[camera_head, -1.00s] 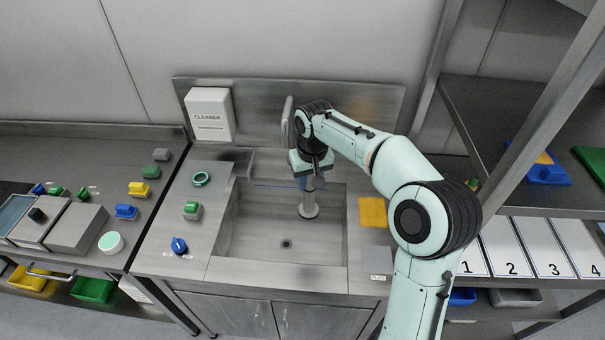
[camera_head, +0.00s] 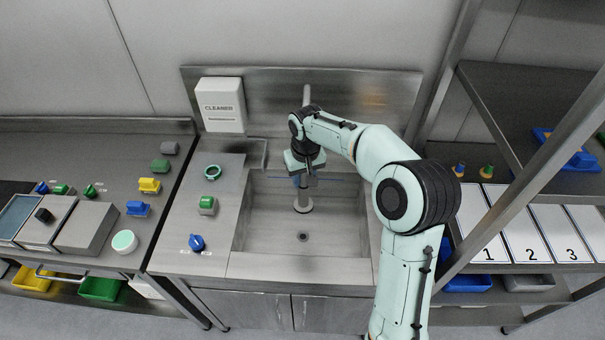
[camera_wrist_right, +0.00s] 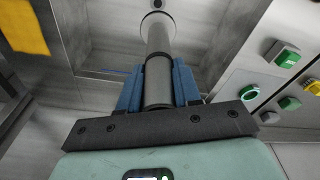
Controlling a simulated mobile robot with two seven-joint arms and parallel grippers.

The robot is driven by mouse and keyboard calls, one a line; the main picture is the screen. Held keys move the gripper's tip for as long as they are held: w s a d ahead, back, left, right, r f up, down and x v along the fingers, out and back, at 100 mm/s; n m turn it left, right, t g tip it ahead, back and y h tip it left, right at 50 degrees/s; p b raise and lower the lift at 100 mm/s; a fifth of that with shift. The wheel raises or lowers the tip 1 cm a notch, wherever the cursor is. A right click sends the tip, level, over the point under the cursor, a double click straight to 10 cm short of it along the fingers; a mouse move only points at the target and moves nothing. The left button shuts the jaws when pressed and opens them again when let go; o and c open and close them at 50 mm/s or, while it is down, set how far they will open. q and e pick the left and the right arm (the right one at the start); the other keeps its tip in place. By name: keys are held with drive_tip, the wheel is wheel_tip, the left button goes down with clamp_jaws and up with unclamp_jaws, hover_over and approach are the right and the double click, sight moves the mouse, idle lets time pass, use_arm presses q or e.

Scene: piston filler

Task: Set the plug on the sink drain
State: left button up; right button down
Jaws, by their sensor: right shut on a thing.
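My right gripper (camera_head: 302,182) is over the sink basin (camera_head: 262,232), shut on the plug. The plug is a grey upright stem with a wide round base (camera_head: 303,206). In the right wrist view, the blue fingers (camera_wrist_right: 158,88) close around the grey plug stem (camera_wrist_right: 158,62) from both sides. The dark round sink drain (camera_head: 303,236) lies in the basin floor, nearer the front than the plug base in the head view. The drain also shows at the top edge of the right wrist view (camera_wrist_right: 157,4). I cannot tell the plug's height above the floor. My left gripper is out of view.
A cleaner dispenser (camera_head: 220,105) stands behind the sink at left. A green ring (camera_head: 212,172), a green-and-grey block (camera_head: 207,204) and a blue knob (camera_head: 196,242) sit on the left counter. Shelves (camera_head: 520,118) stand at right. The basin's front floor is clear.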

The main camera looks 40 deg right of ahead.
sight(303, 206)
drive_tip(key=shift+f+b, duration=0.75)
drive_tip(key=shift+f, duration=1.05)
drive_tip(key=shift+f+b, duration=1.15)
drive_tip(key=shift+f, duration=1.35)
drive_tip(key=shift+f+b, duration=1.25)
drive_tip(key=shift+f, duration=1.3)
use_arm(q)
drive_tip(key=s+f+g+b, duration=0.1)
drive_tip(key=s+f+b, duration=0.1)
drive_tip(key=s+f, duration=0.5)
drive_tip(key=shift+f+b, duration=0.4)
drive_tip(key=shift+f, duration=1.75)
use_arm(e)
drive_tip(key=shift+f, duration=2.6)
drive_tip(key=shift+c, duration=1.5)
unclamp_jaws()
